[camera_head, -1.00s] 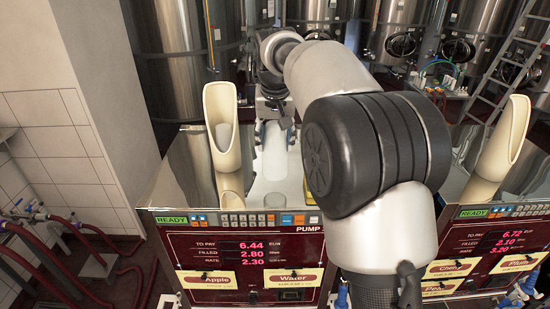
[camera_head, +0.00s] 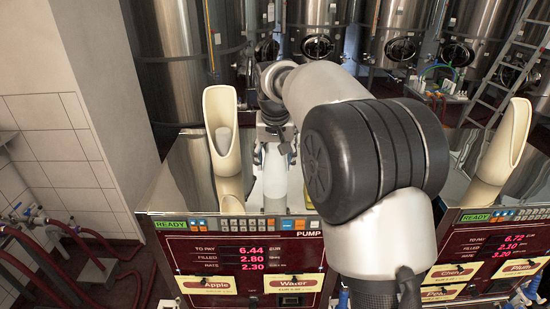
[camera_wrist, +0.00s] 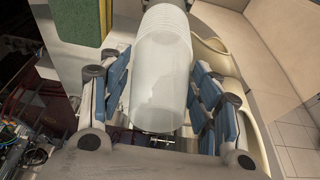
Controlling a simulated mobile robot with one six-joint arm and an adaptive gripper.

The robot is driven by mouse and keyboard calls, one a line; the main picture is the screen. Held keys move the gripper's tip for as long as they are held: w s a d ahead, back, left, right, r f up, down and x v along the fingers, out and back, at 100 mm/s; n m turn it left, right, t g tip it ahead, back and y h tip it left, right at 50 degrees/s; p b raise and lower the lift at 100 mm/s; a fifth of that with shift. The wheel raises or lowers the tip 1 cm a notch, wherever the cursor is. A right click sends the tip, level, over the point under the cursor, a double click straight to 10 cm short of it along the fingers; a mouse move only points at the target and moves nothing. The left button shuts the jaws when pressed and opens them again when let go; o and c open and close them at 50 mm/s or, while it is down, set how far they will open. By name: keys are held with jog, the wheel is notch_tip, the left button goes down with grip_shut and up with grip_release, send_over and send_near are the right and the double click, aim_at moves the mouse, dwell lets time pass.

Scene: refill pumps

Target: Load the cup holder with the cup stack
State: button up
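The cup stack (camera_head: 275,182) is a translucent white column of nested cups. It is between the blue-padded fingers of my gripper (camera_head: 274,153), above the pump's top. In the wrist view the stack (camera_wrist: 160,75) runs up from between both finger pads of my gripper (camera_wrist: 165,110), which appear closed against its sides. A cream, scoop-shaped cup holder (camera_head: 229,180) stands just left of the stack, its open mouth facing up and front. A greyish cup end shows inside its mouth. Cream curved parts also show right of the stack in the wrist view.
The pump's keypad and price panel (camera_head: 245,250) are in front of the stack. A second cream holder (camera_head: 502,150) stands on the right pump. A green and yellow block (camera_wrist: 82,25) is near the stack in the wrist view. Steel tanks stand behind; a tiled wall is left.

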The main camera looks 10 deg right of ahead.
jog(key=shift+o, duration=1.1)
jog(key=shift+r, duration=0.5)
jog(key=v, duration=1.1)
jog(key=shift+s+r, duration=0.25)
